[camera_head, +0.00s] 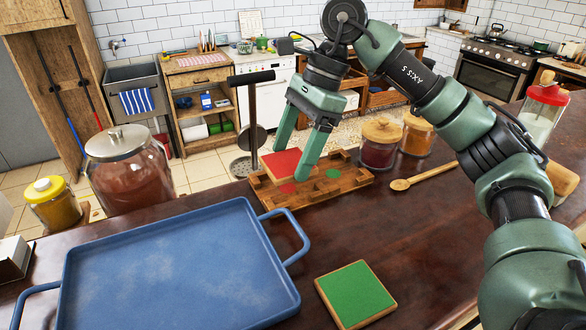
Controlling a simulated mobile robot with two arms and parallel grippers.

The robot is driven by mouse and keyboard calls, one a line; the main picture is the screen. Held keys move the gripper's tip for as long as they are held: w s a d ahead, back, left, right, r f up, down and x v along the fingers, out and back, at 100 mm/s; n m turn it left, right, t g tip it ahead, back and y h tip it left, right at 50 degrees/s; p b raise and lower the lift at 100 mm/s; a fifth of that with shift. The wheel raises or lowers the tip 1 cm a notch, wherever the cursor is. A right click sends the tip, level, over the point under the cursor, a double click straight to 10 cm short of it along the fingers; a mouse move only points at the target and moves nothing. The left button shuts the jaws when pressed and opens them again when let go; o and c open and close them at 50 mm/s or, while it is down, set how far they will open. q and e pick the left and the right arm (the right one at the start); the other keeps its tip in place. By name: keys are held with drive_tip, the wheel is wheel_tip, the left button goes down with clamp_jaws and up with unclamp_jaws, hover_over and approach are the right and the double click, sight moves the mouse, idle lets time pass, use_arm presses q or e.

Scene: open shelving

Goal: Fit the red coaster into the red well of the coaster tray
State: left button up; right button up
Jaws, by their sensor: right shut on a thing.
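The red coaster (283,161), a square with a pale wooden edge, is between the fingers of my right gripper (291,165). The gripper is shut on it and points down. The coaster is tilted in the picture and appears over the left part of the wooden coaster tray (345,183). A round red mark (288,188) shows just below the coaster's near edge, and a round green mark (333,173) shows to its right. I cannot tell whether the coaster touches the tray. The green coaster (355,293) lies flat on the counter at the front. My left gripper is not in view.
A large blue tray (262,220) with handles fills the front left of the dark counter. A dark upright stand (252,120) is just left of the coaster tray. Lidded jars (380,145) stand behind it on the right, with a wooden spoon (425,175) beside it.

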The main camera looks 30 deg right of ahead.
sight(298, 159)
wheel_tip(298, 159, down, 4)
drive_tip(key=shift+f+p, duration=0.1)
drive_tip(key=shift+p, duration=0.35)
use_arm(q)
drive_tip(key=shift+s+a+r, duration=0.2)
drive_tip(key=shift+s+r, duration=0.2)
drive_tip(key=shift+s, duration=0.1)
use_arm(e)
drive_tip(key=shift+f, duration=0.15)
drive_tip(key=shift+f+b, duration=0.25)
drive_tip(key=shift+b, duration=0.05)
drive_tip(key=o, duration=1.3)
drive_tip(key=shift+r, duration=0.1)
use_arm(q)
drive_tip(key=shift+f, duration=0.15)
